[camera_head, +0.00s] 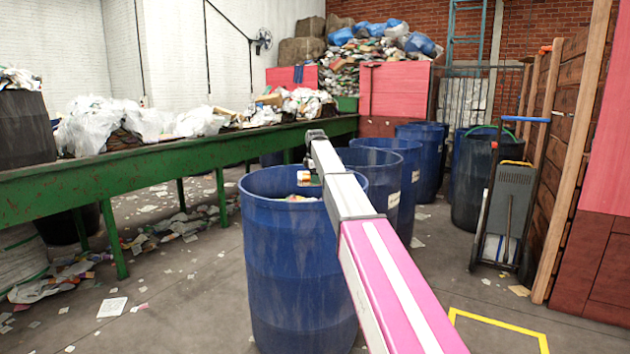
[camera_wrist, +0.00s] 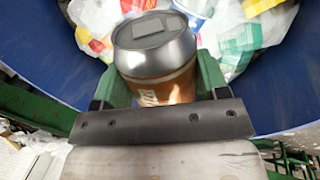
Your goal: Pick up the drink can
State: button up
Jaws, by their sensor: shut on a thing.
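The drink can (camera_wrist: 155,62) has a silver top and an orange-brown body with white lettering. In the wrist view it sits between the two green fingers of my gripper (camera_wrist: 158,82), which are shut on it. In the head view my gripper (camera_head: 308,178) is at the far end of my arm, over the mouth of the nearest blue barrel (camera_head: 295,265). Only a small orange part of the can shows there. The wrist view shows the can above mixed litter (camera_wrist: 262,30) inside the barrel; the gap between them is hard to judge.
A green sorting belt (camera_head: 160,160) piled with waste runs along the left. More blue barrels (camera_head: 405,165) stand behind the nearest one. A hand truck (camera_head: 508,205) leans at the right by wooden boards. Paper scraps lie on the floor; the floor at front right is mostly clear.

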jog(key=shift+r, duration=0.15)
jog(key=shift+w+v, duration=0.2)
jog(key=shift+v, duration=0.7)
jog(key=shift+w+v, duration=0.2)
jog(key=shift+v, duration=0.7)
jog(key=shift+r, duration=0.15)
jog(key=shift+r, duration=0.35)
jog(key=shift+s, duration=0.1)
